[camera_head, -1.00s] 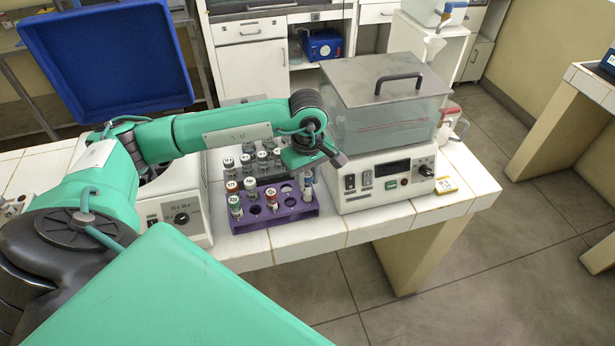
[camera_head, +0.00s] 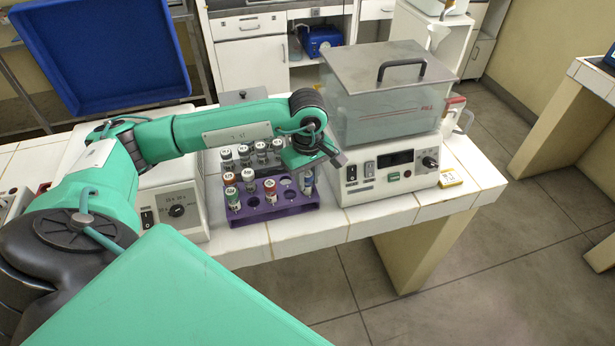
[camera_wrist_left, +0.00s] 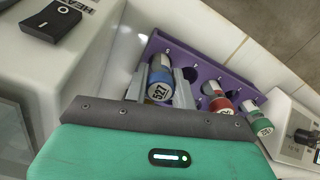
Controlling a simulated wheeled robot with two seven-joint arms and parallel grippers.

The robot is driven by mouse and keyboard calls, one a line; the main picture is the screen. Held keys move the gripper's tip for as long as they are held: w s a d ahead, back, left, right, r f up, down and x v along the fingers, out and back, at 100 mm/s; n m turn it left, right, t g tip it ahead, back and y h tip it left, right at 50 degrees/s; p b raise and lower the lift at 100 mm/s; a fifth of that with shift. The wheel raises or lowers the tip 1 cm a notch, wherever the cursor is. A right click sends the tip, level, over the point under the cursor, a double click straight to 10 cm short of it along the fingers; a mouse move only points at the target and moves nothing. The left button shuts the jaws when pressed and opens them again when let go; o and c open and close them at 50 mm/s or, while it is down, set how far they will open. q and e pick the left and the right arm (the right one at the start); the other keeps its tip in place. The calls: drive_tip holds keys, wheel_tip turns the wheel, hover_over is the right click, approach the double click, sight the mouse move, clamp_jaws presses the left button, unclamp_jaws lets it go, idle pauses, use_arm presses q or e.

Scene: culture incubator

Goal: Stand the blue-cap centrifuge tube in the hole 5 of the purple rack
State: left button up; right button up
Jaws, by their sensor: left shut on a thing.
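The purple rack (camera_head: 296,221) stands on the white bench and also shows in the left wrist view (camera_wrist_left: 225,74). My left gripper (camera_wrist_left: 160,88) is shut on the blue-cap centrifuge tube (camera_wrist_left: 160,90), whose cap label reads 527. In the head view, the tube (camera_head: 308,181) shows below my left gripper (camera_head: 307,167), at the right end of the rack. The tube looks close to upright. Its lower end is hidden, so I cannot tell how deep it sits in a hole. My right gripper is not in view.
A red-cap tube (camera_head: 270,190) and a green-cap tube (camera_head: 233,200) stand in the rack, with empty holes between. Several grey-cap tubes (camera_head: 244,155) stand behind. A water bath (camera_head: 385,115) is close on the right; a white device (camera_head: 170,205) is on the left.

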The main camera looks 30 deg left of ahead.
use_arm(q)
drive_tip(key=o, duration=1.4)
drive_tip(key=shift+f, duration=0.1)
drive_tip(key=shift+r+p, duration=1.25)
drive_tip(key=shift+r, duration=2.55)
